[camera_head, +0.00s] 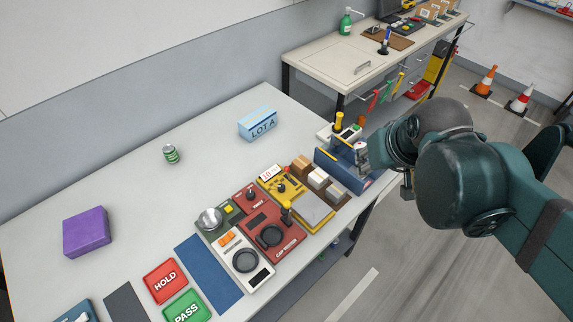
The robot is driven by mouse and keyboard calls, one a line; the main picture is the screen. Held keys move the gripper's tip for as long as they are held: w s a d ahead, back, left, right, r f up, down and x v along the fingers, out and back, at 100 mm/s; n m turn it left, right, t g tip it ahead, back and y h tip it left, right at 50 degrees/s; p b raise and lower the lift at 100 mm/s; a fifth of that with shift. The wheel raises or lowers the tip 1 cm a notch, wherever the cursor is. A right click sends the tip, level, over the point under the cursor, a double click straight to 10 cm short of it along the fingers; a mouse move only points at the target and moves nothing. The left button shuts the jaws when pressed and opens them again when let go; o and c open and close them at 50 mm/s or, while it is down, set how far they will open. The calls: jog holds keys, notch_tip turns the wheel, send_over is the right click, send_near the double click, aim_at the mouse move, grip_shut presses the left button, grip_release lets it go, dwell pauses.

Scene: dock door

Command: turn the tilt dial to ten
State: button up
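A yellow panel (283,186) with a small dark knob and a white card (267,173) that seems to read 10 sits on the grey table among other devices. Its markings are too small to read, so I cannot tell whether this knob is the tilt dial. A red unit beside it has a small dark knob (250,194) with a label I cannot read surely. My gripper (364,158) is at the right, above or beside a dark blue holder (357,181), apart from both knobs. Its fingers are small and partly hidden by my arm.
Red (290,247) and white (251,277) units with round black plates stand near the table's front edge. Small boxes (318,178) stand by the blue holder. A LOT A box (258,124), a can (171,154) and a purple block (87,232) leave free table between them.

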jog(key=w+a+f+n+g+p, duration=0.3)
jog(key=w+a+n, duration=0.1)
jog(key=w+a, duration=0.65)
jog(key=n+g+p, duration=0.2)
jog(key=n+g, duration=0.1)
send_over(288, 173)
notch_tip(288, 173, down, 10)
jog(key=shift+w+a+f+n, duration=0.3)
jog(key=shift+w+f, duration=0.1)
jog(key=shift+f, duration=0.3)
jog(key=shift+f, duration=0.1)
jog(key=shift+f, duration=3.75)
grip_shut()
